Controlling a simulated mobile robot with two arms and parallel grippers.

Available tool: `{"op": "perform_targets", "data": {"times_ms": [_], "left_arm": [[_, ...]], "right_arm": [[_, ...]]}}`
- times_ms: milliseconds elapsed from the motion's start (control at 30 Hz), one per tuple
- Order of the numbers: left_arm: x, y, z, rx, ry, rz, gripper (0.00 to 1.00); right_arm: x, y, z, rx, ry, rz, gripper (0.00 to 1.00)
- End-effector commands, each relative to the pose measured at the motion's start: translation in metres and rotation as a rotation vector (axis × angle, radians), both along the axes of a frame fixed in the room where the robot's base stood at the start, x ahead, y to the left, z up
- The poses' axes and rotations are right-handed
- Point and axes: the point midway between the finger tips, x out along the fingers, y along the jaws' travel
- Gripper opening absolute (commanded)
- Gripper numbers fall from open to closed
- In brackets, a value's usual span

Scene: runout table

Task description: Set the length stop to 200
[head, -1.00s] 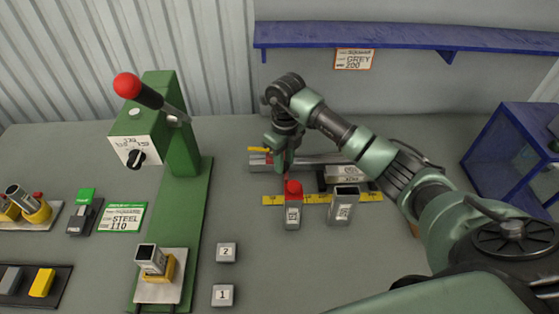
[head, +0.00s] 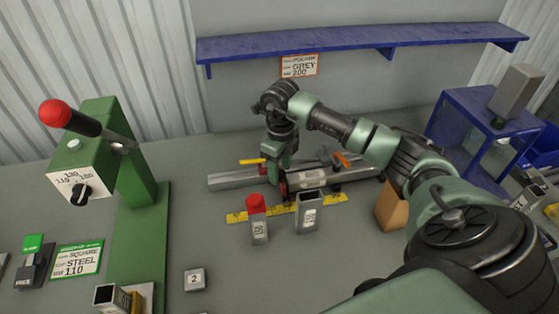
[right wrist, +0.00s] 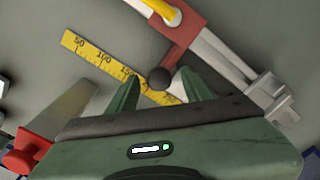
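The length stop is a red slider (right wrist: 182,42) with a yellow lever (right wrist: 160,10) and a dark round knob (right wrist: 159,78); it sits on a grey rail (head: 232,180). A yellow scale (right wrist: 100,58) runs alongside, with 50, 100 and 150 readable in the right wrist view. In the head view the right gripper (head: 281,172) points down at the stop. My left gripper is out of view.
A card (head: 299,66) reading square, grey, 200 hangs under the blue shelf (head: 350,43). A red-topped block (head: 259,222) and a hollow grey tube (head: 308,212) stand in front of the scale. A green lever press (head: 140,200) stands left; a blue frame (head: 470,140) stands right.

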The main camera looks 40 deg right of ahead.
Motion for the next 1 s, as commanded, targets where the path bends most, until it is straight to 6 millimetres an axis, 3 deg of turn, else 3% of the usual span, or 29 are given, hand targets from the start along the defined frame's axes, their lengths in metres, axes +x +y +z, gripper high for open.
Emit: {"op": "perform_targets", "data": {"times_ms": [267, 700, 1000], "left_arm": [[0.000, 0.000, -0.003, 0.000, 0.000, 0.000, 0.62], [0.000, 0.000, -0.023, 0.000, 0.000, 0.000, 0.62], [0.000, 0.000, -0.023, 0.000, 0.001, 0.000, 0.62]], "right_arm": [[0.000, 0.000, 0.004, 0.000, -0.001, 0.001, 0.50], [0.001, 0.000, 0.069, 0.000, -0.002, 0.001, 0.50], [0.000, 0.000, 0.078, 0.001, 0.001, 0.000, 0.50]]}}
